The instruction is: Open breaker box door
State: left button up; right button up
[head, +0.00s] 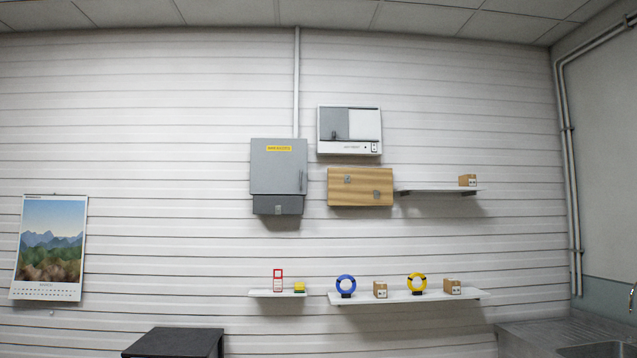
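The grey breaker box (278,175) hangs on the white slatted wall, a little left of the middle in the head view. Its door (278,168) looks shut and carries a yellow label near the top. A small handle (301,180) is on the door's right side. A darker grey section (278,204) is below the door, and a conduit (296,85) runs from the box top to the ceiling. Neither of my grippers is in view.
A white and grey box (349,131) and a wooden panel (360,187) hang right of the breaker box. Shelves (465,293) hold blue and yellow rings and small cartons. A black table (175,342) stands lower left; a sink (595,350) is lower right.

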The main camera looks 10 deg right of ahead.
aim_at(277, 166)
jog(key=i+l+z, duration=0.15)
jog(key=i, duration=0.45)
jog(key=i+l+z, duration=0.1)
jog(key=i, duration=0.5)
jog(key=i+l+z, duration=0.15)
jog(key=i, duration=0.45)
